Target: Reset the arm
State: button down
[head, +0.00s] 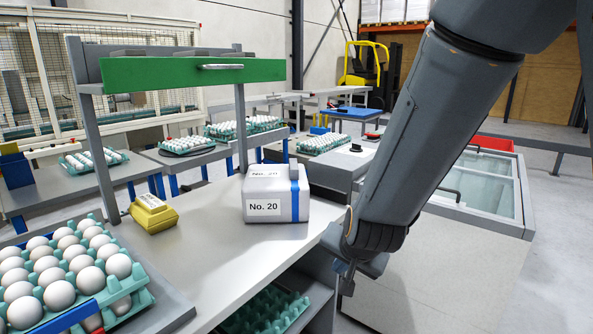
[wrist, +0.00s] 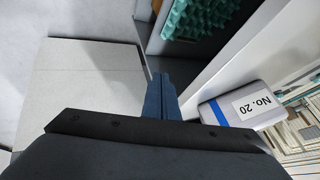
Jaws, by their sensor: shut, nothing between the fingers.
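My arm comes down from the upper right in the head view. My gripper (head: 347,277) is by the right edge of the white table (head: 190,245), just right of the grey box. In the wrist view my gripper's dark fingers (wrist: 163,78) are together with nothing between them. They point toward the gap beside the table edge. The fingertips are small and partly hidden by the wrist in the head view.
A grey box labelled "No. 20" (head: 276,195) and a yellow device (head: 153,213) stand on the table. A turquoise tray of white eggs (head: 140,295) is at lower left. An empty turquoise tray (head: 265,312) lies on the shelf below. A glass-topped chest (head: 485,185) stands at right.

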jog(key=s+d+n+g+p, duration=0.1)
jog(key=s+d+n+g, duration=0.2)
jog(key=s, duration=0.6)
jog(key=s+d+r+n+g+h+p, duration=0.1)
jog(key=s+d+n+g, duration=0.2)
jog(key=s+d, duration=0.3)
jog(key=s+g, duration=0.1)
jog(key=s, duration=0.2)
jog(key=shift+s+d+r, duration=0.15)
jog(key=shift+r, duration=0.05)
